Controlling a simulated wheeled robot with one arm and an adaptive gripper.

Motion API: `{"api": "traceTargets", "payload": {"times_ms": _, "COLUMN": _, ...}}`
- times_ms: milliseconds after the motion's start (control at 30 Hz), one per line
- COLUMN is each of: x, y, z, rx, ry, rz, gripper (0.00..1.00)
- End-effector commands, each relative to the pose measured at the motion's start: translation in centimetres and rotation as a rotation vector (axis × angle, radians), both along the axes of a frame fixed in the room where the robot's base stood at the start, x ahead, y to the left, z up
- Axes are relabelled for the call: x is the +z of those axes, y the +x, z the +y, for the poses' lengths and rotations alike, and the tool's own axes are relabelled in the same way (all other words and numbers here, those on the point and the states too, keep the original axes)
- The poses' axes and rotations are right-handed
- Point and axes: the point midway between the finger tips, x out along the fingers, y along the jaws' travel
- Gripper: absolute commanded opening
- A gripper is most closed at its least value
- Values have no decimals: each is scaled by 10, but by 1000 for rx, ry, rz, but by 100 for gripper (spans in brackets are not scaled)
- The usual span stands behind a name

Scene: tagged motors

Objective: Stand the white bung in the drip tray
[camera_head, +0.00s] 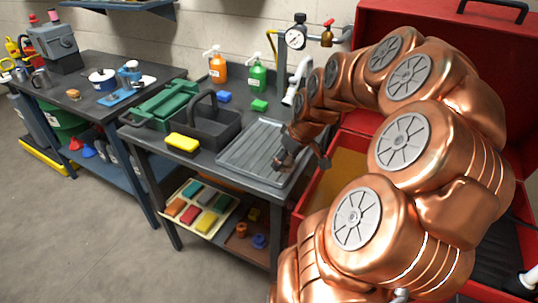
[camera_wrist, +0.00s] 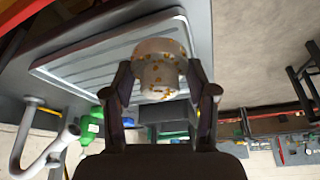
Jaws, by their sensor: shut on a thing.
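The white bung (camera_wrist: 158,68), speckled with orange-brown spots, is between the two fingers of my gripper (camera_wrist: 160,88) in the wrist view. Its wider end points away from the palm. The drip tray (camera_wrist: 88,58) is a grey ribbed tray with a raised rim, seen behind the bung. In the head view the drip tray (camera_head: 250,148) lies on the right end of the grey bench, and my gripper (camera_head: 303,163) is over its right side. The bung is hidden there by my gripper. I cannot tell whether the bung touches the tray.
A black caddy (camera_head: 207,125) stands just left of the tray, with a yellow sponge (camera_head: 183,142) in front. Green (camera_head: 257,75) and orange (camera_head: 218,66) spray bottles stand behind. A white tap (camera_head: 296,88) rises at the tray's back. An open red chest (camera_head: 345,150) is right of the bench.

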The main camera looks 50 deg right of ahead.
Motion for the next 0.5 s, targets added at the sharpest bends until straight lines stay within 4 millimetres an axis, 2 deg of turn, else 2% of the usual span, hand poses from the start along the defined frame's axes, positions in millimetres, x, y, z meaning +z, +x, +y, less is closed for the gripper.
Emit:
{"api": "traceTargets", "payload": {"times_ms": 167, "x": 0, "y": -2, "z": -7, "rx": 2, "ry": -1, "rz": -1, "gripper": 5}}
{"api": "traceTargets", "payload": {"times_ms": 500, "x": -4, "y": 41, "z": -27, "rx": 4, "ry": 1, "rz": 1, "gripper": 5}}
